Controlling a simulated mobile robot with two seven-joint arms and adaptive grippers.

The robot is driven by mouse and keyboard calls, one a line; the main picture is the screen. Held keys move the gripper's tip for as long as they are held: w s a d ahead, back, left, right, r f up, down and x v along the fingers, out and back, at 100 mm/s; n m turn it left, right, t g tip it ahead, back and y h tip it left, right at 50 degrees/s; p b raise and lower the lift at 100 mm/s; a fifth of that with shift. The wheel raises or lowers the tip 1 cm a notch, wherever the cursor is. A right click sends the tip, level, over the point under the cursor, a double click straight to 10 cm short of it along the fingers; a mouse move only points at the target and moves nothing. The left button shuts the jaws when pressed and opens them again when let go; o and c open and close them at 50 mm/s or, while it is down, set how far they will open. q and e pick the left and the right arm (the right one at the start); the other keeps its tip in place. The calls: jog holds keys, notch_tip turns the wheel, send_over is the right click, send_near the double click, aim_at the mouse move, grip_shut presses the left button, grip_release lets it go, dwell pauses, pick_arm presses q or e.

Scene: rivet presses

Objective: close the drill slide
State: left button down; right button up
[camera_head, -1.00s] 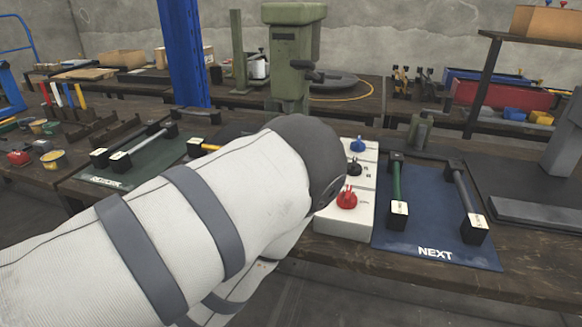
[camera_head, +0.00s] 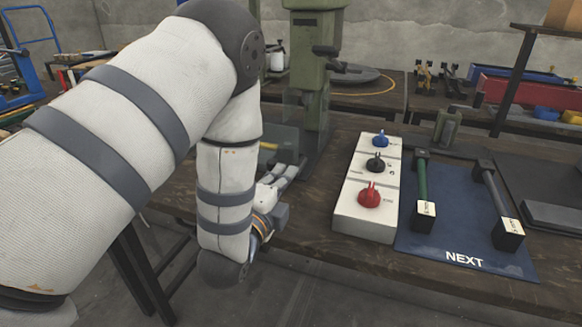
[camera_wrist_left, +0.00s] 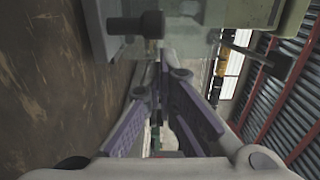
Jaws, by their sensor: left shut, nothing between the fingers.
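The green drill press (camera_head: 312,75) stands upright on the dark wooden bench, left of the switch box. Its lower part and base are partly hidden behind my left arm, and I cannot clearly make out the slide. My left gripper (camera_head: 290,172) is low in front of the press base, pointing away toward it. In the left wrist view its two purple-padded fingers (camera_wrist_left: 162,72) are shut and empty. There, a pale green machine body (camera_wrist_left: 235,12) with a dark knob (camera_wrist_left: 150,24) lies just beyond the fingertips; I cannot tell whether they touch. My right gripper is not in view.
A white switch box (camera_head: 350,200) with blue, black and red knobs stands right of my gripper. A blue NEXT mat (camera_head: 450,225) carries two handled bars. A shelf post (camera_head: 512,80) rises at the back right. The bench front edge runs below my wrist.

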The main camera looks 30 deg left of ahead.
aim_at(295, 159)
pick_arm(q)
jog(key=shift+x, duration=1.95)
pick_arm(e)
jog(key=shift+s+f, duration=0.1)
pick_arm(q)
jog(key=shift+a, duration=0.1)
jog(key=b+x, duration=0.1)
jog(key=x, duration=0.4)
jog(key=b+x, duration=0.1)
jog(key=x, duration=0.5)
jog(key=shift+w+a+f, duration=0.1)
jog(key=shift+w+f, duration=0.15)
jog(key=shift+w, duration=0.05)
jog(key=shift+w+r, duration=0.15)
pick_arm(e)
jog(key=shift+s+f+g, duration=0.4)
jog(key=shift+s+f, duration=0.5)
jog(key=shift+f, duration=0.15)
